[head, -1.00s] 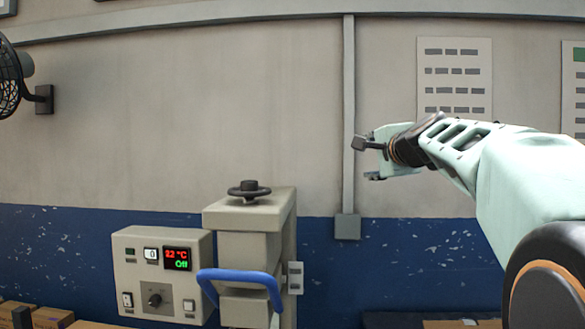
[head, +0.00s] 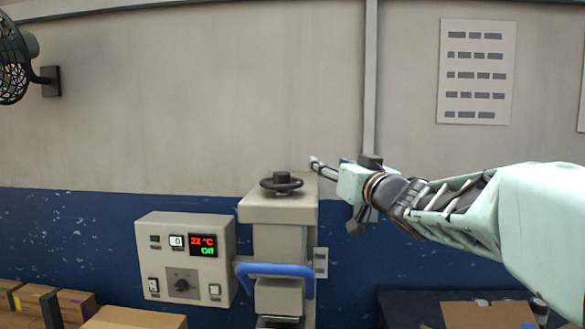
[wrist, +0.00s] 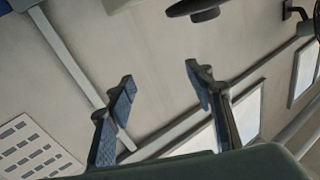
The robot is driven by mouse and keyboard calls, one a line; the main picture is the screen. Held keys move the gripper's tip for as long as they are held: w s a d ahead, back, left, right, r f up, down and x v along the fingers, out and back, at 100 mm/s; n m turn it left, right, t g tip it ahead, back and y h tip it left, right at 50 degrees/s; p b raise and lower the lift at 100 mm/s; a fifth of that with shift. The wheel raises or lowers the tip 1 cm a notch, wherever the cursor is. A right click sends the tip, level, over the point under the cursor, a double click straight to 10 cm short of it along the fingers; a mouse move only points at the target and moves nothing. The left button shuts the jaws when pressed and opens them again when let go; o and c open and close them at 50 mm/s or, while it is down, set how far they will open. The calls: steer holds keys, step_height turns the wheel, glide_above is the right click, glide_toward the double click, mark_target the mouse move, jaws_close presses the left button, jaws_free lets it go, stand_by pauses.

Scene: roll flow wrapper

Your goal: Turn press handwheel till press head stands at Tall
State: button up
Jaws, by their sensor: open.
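The black press handwheel (head: 281,183) lies flat on top of the beige press (head: 280,213), with a small knob at its middle. The press head (head: 279,297) shows below the blue handle bar (head: 276,269); I cannot read a height mark on it. My gripper (head: 334,194) is open and empty, to the right of the handwheel and apart from it.
A control box (head: 186,257) with a display reading 22 °C and Off stands left of the press. A black fan (head: 15,60) is on the wall at the upper left. Cardboard boxes (head: 75,302) sit low at the left. The wall above the press is clear.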

mark_target(286, 176)
steer(key=s+a+f+n+g+y, duration=0.1)
steer(key=a, duration=0.1)
steer(key=s+a+f+n, duration=0.1)
steer(key=a, duration=0.1)
steer(key=s+a+f+n+g+y, duration=0.1)
steer(key=shift+a+g+y, duration=0.3)
steer(key=shift+a, duration=0.1)
steer(key=shift+a+f+n, duration=0.1)
steer(key=shift+a+n, duration=0.1)
steer(key=shift+n, duration=0.1)
steer(key=p+x, duration=0.1)
steer(key=x, duration=0.9)
steer(key=shift+w, duration=0.25)
steer(key=c, duration=1.2)
